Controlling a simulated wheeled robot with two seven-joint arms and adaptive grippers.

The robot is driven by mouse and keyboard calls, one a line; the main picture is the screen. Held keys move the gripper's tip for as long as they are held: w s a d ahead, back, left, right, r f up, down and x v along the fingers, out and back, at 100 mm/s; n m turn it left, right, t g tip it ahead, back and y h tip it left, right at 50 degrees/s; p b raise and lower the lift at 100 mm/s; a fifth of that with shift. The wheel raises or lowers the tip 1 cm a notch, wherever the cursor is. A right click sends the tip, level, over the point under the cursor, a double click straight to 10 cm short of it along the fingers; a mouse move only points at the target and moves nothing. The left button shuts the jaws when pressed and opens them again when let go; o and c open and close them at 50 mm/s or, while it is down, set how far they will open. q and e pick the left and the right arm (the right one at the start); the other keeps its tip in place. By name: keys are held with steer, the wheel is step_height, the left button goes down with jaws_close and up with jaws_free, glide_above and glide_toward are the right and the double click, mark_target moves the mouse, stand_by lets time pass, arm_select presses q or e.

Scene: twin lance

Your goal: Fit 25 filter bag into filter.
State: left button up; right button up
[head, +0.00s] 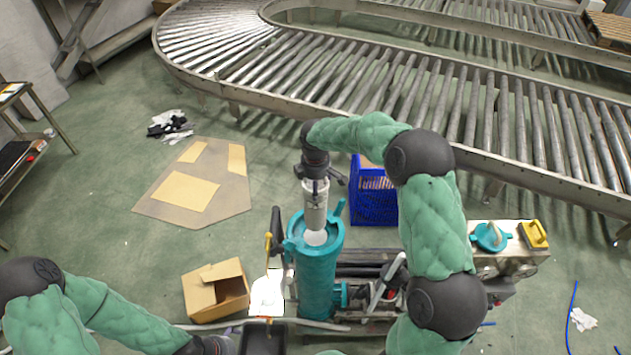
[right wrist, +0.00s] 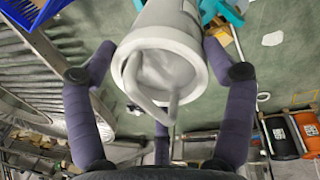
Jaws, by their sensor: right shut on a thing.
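The filter (head: 316,275) is an upright teal cylinder with an open top in the head view. The filter bag (head: 315,208) is a pale grey-white tube with a rounded white lower end. It hangs about upright over the filter's mouth; I cannot tell how far its lower end is inside. My right gripper (head: 315,172) is above the filter, shut on the bag's top. In the right wrist view the bag (right wrist: 163,62) shows its pale ring and handle between my dark padded fingers. My left gripper (head: 208,345) is low at the bottom edge, away from the filter; its fingers are unclear.
A blue crate (head: 373,197) stands behind the filter on the right. A teal lid (head: 489,237) and a yellow object (head: 533,235) lie on a surface at right. An open cardboard box (head: 213,291) is at left. A roller conveyor (head: 450,100) crosses the back.

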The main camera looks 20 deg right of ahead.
mark_target(315, 212)
step_height(315, 212, down, 6)
steer(key=b, duration=0.3)
steer(key=shift+r, duration=0.1)
steer(key=shift+s, duration=0.1)
stand_by(0.8)
